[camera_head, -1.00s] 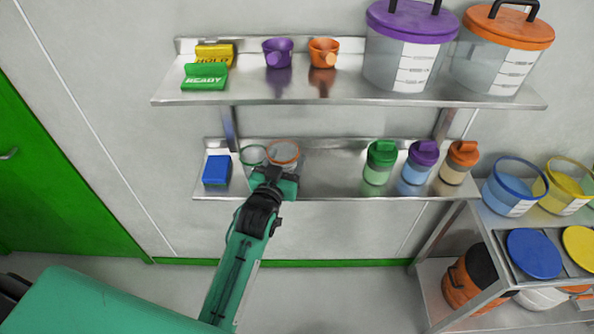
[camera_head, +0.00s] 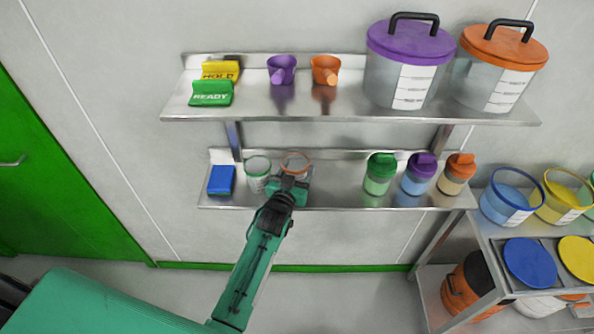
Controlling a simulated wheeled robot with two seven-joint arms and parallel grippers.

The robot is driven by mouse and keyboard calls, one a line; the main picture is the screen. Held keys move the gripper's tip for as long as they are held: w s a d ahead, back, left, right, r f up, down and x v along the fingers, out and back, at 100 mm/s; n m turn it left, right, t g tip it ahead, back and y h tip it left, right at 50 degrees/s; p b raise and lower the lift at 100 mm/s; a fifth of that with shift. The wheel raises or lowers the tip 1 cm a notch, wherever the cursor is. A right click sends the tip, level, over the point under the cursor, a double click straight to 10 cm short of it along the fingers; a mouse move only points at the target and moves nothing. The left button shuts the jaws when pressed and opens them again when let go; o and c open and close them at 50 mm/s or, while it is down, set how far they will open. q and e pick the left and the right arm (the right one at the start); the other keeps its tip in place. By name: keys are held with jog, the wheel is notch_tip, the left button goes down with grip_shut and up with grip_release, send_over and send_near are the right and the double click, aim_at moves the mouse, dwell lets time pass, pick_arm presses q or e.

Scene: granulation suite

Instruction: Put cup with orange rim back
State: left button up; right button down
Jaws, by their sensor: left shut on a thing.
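The cup with the orange rim (camera_head: 296,158) is a clear cup over the lower shelf (camera_head: 332,190), in the camera_head view. My left gripper (camera_head: 289,181) is shut on it from the front. The gripper hides the cup's lower part, so I cannot tell whether its base touches the shelf. A clear cup with a green rim (camera_head: 257,172) stands just left of it on the same shelf. My right gripper is not in view.
A blue block (camera_head: 221,181) sits at the lower shelf's left end. Green, purple and orange-lidded bottles (camera_head: 380,174) stand at its right. The middle is clear. The upper shelf (camera_head: 300,103) holds scoops, signs and large lidded tubs (camera_head: 408,68).

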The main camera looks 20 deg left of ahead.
pick_arm(q)
jog(key=shift+f, duration=0.45)
jog(key=shift+f, duration=0.1)
jog(key=o, duration=1)
jog(key=shift+c, duration=0.2)
jog(key=s+b, duration=0.2)
jog(key=s, duration=1)
jog(key=shift+a+b, duration=0.2)
jog(key=shift+b, duration=0.2)
